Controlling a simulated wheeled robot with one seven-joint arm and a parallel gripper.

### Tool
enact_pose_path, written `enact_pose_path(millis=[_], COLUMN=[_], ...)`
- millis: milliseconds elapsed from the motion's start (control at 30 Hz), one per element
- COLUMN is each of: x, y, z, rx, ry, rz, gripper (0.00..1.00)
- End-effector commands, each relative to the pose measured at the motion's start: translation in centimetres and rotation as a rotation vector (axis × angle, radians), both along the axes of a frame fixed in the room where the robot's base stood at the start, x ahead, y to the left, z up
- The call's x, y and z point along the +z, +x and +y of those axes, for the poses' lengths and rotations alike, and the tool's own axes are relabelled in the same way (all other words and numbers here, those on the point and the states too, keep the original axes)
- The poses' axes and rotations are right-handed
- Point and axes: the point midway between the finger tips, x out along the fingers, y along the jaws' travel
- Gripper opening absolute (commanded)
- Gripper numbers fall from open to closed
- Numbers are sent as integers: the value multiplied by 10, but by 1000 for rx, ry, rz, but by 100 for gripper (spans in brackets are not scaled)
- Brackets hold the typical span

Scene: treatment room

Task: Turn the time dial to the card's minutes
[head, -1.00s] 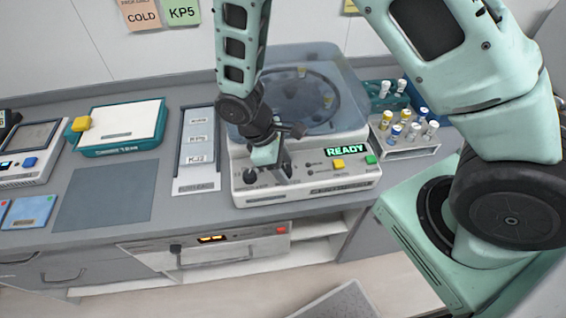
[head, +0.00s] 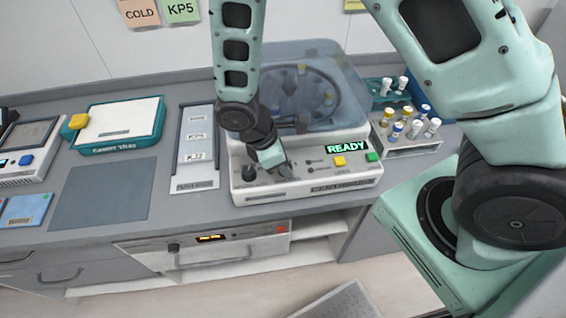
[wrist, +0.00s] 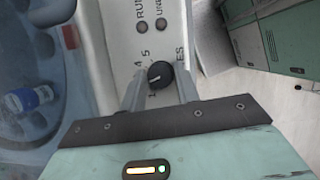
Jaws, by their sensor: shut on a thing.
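The centrifuge (head: 300,187) stands on the counter, with a lit READY display (head: 347,148) on its front panel. In the wrist view the round black time dial (wrist: 160,74) sits between the two fingers of my gripper (wrist: 159,84), which is shut on it. A pale pointer mark on the dial faces the lower left of that view. Panel digits show around it, partly hidden by the fingers. In the head view my gripper (head: 281,168) is at the panel, right of another black knob (head: 249,173). A green KP5 card (head: 181,11) hangs on the wall; no minutes are readable on it.
An orange COLD card (head: 139,13) hangs beside it. A yellow button (head: 339,161) and green button (head: 372,156) sit right of my gripper. A tube rack (head: 408,148) stands to the right. A card holder (head: 194,183) and grey mat (head: 100,193) lie left.

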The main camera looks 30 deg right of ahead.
Motion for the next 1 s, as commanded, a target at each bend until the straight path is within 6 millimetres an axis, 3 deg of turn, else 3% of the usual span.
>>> enact_pose_path(millis=[333,833,867,900,933,1000], x=[0,1,1,1,1,1], y=[0,0,0,0,0,0], z=[1,1,1,1,1,1], rx=[150,173,173,173,173,173], ry=[2,2,2,2,3,3], rz=[-2,-3,-3,-3,-3,-3], gripper=[8,8,34,45,53,53])
